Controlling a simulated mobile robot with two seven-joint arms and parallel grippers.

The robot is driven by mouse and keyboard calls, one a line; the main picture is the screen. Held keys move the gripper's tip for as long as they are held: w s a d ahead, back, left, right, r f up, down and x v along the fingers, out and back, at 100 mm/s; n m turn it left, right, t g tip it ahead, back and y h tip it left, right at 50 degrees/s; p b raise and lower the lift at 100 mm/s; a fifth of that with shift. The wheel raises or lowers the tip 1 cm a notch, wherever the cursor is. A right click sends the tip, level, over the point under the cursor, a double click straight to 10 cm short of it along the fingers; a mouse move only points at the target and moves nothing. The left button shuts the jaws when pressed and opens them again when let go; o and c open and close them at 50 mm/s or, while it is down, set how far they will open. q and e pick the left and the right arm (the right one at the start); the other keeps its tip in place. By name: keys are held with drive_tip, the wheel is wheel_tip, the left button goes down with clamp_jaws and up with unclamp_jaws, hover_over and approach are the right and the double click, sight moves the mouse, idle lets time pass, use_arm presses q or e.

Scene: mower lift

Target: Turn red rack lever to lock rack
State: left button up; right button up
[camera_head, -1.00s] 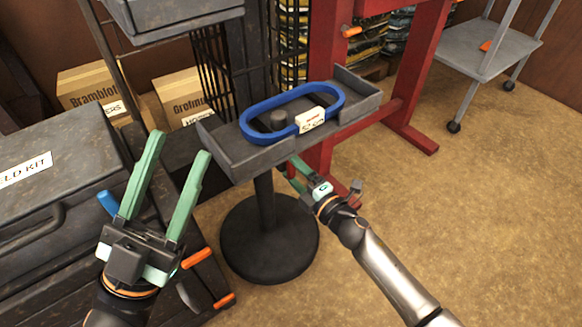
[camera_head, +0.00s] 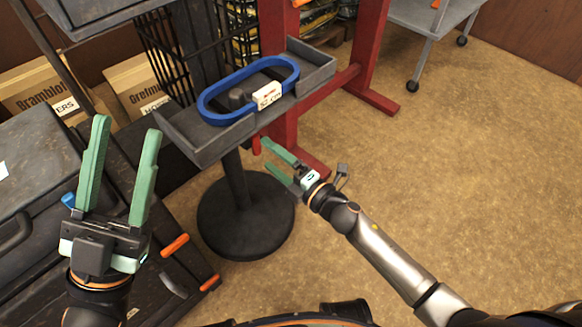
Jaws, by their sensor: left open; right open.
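A small red piece (camera_head: 256,145), which looks like the lever, hangs below the front edge of a grey tray (camera_head: 190,140) on a black stand. Only a short part of it shows. My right gripper (camera_head: 268,154) is open below the tray, with its upper fingertip close beside the red piece. I cannot tell whether they touch. My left gripper (camera_head: 126,128) is open and empty, pointing up to the left of the tray.
A blue oval ring (camera_head: 213,91) with a white label lies in the tray. The stand's round base (camera_head: 245,225) is on the floor. A dark case (camera_head: 40,150) is at left, cardboard boxes (camera_head: 45,95) behind. A red frame (camera_head: 370,50) stands behind the tray. Floor at right is clear.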

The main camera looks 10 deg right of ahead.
drive_tip(key=v, duration=0.6)
drive_tip(key=shift+s+d+p, duration=0.25)
drive_tip(key=shift+s+p, duration=0.05)
drive_tip(key=shift+p, duration=0.15)
